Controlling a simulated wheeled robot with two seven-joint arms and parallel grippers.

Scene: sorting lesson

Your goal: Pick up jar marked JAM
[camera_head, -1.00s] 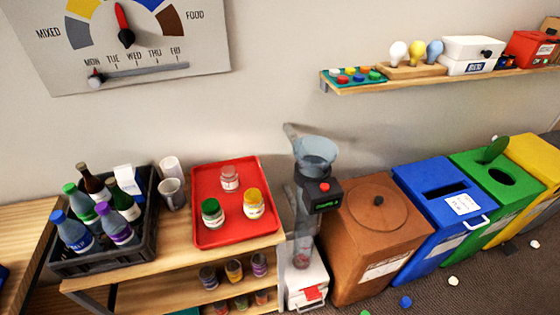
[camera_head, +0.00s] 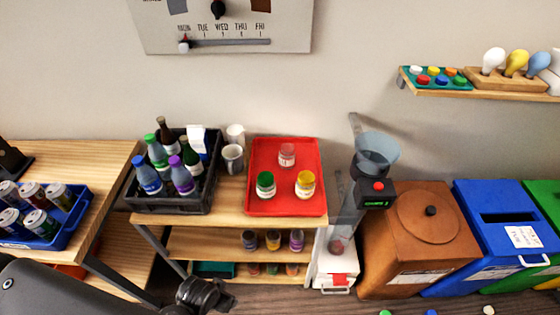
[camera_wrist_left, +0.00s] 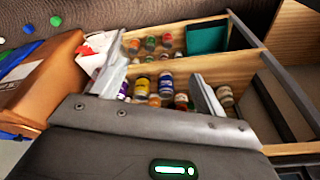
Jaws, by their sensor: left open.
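Three jars stand upright on the red tray (camera_head: 285,208): a green-lidded jar (camera_head: 265,184), a yellow-lidded jar (camera_head: 305,184) and a clear jar (camera_head: 287,155). More small jars (camera_head: 272,240) stand on the shelf below, and others (camera_head: 272,269) lower down. The wrist view shows shelf jars (camera_wrist_left: 143,84) too. I cannot read the word JAM on any jar. My left gripper (camera_head: 203,294) is low in front of the shelf unit, left of the jars. In the wrist view its fingers (camera_wrist_left: 158,74) are open with shelf jars visible beyond, seemingly not touching. My right gripper is out of view.
A black crate of bottles (camera_head: 172,203) and cups (camera_head: 233,158) stand left of the tray. A blue tray of cans (camera_head: 75,228) is on the left table. A funnel device (camera_head: 376,155) and brown bin (camera_head: 418,240) are at right. A teal box (camera_wrist_left: 207,38) sits on the lower shelf.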

